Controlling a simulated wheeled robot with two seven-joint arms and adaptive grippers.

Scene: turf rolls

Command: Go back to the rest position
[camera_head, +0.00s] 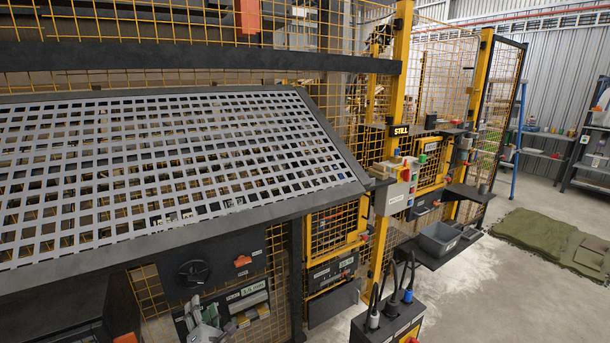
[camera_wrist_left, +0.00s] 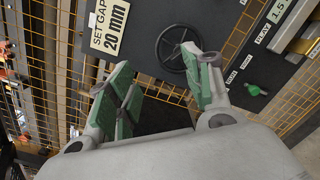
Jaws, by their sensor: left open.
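My left gripper (camera_head: 205,322) shows at the bottom of the head view, in front of a dark machine panel. In the left wrist view its green-padded fingers (camera_wrist_left: 160,85) stand apart with nothing between them. A black handwheel (camera_head: 193,272) is on the panel, above the gripper in the head view. In the left wrist view the handwheel (camera_wrist_left: 180,48) shows beyond the fingertips, beside a label reading "SET GAP 20 mm" (camera_wrist_left: 110,22). I cannot tell the exact distance between fingers and wheel. My right gripper is not in view.
A sloped perforated plate (camera_head: 170,165) spans the left, above the panel. Yellow mesh fencing (camera_head: 440,80) stands behind. A grey bin (camera_head: 438,239) sits on a dark shelf at right. Green turf (camera_head: 545,240) lies on the floor at far right, with bare concrete around it.

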